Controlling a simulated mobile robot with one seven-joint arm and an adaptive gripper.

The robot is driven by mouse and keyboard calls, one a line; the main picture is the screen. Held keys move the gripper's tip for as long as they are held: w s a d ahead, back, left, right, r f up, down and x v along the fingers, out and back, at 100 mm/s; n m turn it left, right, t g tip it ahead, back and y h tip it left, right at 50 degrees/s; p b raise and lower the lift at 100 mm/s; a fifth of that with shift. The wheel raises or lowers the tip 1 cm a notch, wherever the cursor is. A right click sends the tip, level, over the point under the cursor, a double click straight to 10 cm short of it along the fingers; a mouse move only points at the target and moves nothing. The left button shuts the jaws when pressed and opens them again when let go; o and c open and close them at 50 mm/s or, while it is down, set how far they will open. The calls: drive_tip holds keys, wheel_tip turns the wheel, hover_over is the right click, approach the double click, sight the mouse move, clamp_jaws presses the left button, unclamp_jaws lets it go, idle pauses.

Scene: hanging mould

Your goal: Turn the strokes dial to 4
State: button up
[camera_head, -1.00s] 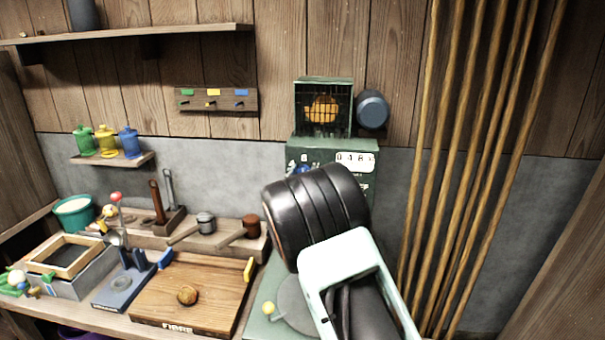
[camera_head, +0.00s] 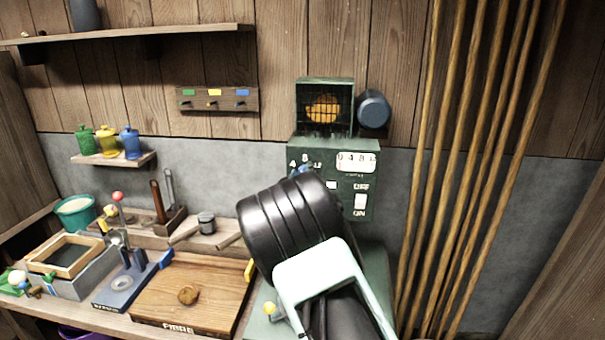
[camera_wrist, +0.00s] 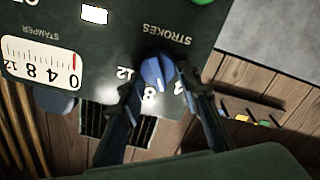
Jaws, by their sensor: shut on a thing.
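The blue strokes dial (camera_wrist: 157,72) sits on the dark green panel under the word STROKES, upside down in the wrist view. The fingers of my gripper (camera_wrist: 161,84) are closed on it from both sides. Its white pointer mark faces down in that view, near the 8 and a little to its right. In the head view, the panel (camera_head: 355,147) shows the 4 and 8 above the dial (camera_head: 305,169), which my arm partly covers.
A stamper gauge (camera_wrist: 38,62) and an on/off switch (camera_head: 360,201) share the panel. A wire cage (camera_head: 324,107) stands on top, beside a dark round part (camera_head: 373,109). Long wooden poles (camera_head: 470,170) stand right. A wooden board (camera_head: 190,285) lies on the bench at left.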

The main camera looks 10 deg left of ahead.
drive_tip(key=n, duration=0.5)
drive_tip(key=shift+a+f+p, duration=0.2)
drive_tip(key=shift+p, duration=0.2)
drive_tip(key=shift+n, duration=0.4)
drive_tip(key=o, duration=1.2)
drive_tip(key=shift+c, duration=0.2)
drive_tip(key=shift+s, duration=0.1)
drive_tip(key=s, duration=1.1)
drive_tip(key=shift+s+a, duration=0.2)
drive_tip(key=shift+s, duration=0.2)
